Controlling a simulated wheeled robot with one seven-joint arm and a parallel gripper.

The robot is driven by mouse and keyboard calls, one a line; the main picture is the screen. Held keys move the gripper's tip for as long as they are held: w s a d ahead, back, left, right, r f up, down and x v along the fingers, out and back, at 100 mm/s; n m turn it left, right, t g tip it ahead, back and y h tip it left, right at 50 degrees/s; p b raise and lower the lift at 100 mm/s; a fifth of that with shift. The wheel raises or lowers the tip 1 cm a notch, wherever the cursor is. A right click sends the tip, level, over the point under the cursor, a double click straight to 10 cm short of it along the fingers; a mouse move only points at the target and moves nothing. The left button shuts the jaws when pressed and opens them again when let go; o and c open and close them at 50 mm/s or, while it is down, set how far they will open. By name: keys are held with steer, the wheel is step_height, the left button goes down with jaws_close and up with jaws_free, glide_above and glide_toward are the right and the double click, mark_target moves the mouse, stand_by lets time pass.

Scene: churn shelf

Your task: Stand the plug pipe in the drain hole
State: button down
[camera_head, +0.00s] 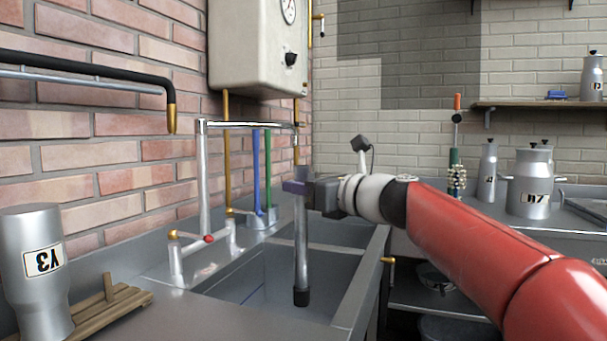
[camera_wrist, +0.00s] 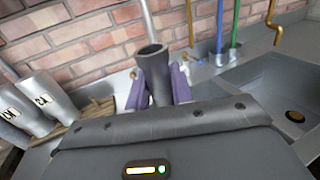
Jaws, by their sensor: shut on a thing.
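The plug pipe (camera_head: 301,245) is a grey metal tube with a dark lower end. It hangs upright over the near sink basin (camera_head: 258,282) in the head view. My gripper (camera_head: 297,187), with purple fingers, is shut on its upper part. In the wrist view the open top of the pipe (camera_wrist: 152,60) stands between the purple fingers (camera_wrist: 158,84). The drain hole under the pipe is hidden in both views. A round drain (camera_wrist: 295,116) shows in the other basin at right in the wrist view.
A metal tap (camera_head: 205,180) stands behind the pipe, close to it. A can (camera_head: 42,275) and a wooden rack (camera_head: 112,308) are at left. A divider (camera_head: 335,249) separates the two basins. A boiler (camera_head: 255,45) hangs above.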

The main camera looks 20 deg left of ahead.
steer(key=b, duration=1.1)
glide_above(307, 276)
steer(key=a, duration=0.1)
steer(key=shift+w+f, duration=0.15)
steer(key=shift+f, duration=6)
steer(key=shift+f+b, duration=1.9)
steer(key=shift+f, duration=0.7)
steer(key=c, duration=1.1)
jaws_free()
steer(key=shift+c, duration=0.2)
